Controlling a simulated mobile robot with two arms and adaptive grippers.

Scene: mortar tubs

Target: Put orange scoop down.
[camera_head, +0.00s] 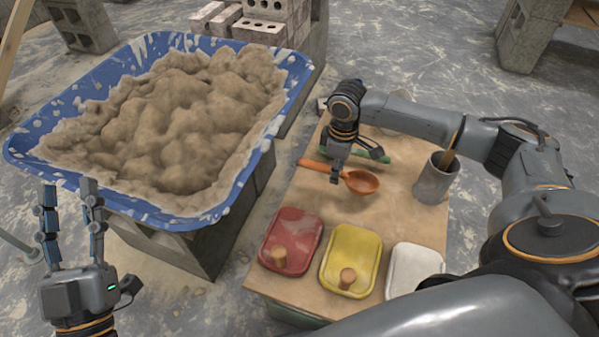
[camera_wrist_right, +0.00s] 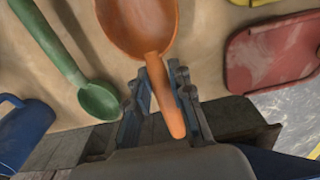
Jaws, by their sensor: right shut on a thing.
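The orange scoop (camera_head: 362,182) is over the wooden board (camera_head: 405,215), its bowl pointing right in the head view. My right gripper (camera_head: 340,172) is shut on its handle. In the right wrist view the handle of the orange scoop (camera_wrist_right: 135,22) runs between the fingers of my right gripper (camera_wrist_right: 160,80). I cannot tell whether the scoop touches the board. My left gripper (camera_head: 70,190) is open and empty, in front of the blue tub at the lower left.
A green scoop (camera_wrist_right: 98,100) lies close beside the orange one. Red (camera_head: 291,241), yellow (camera_head: 351,260) and white (camera_head: 415,266) lids lie along the board's front. A grey cup (camera_head: 436,182) stands right. A blue tub (camera_head: 185,222) of mortar stands left on blocks.

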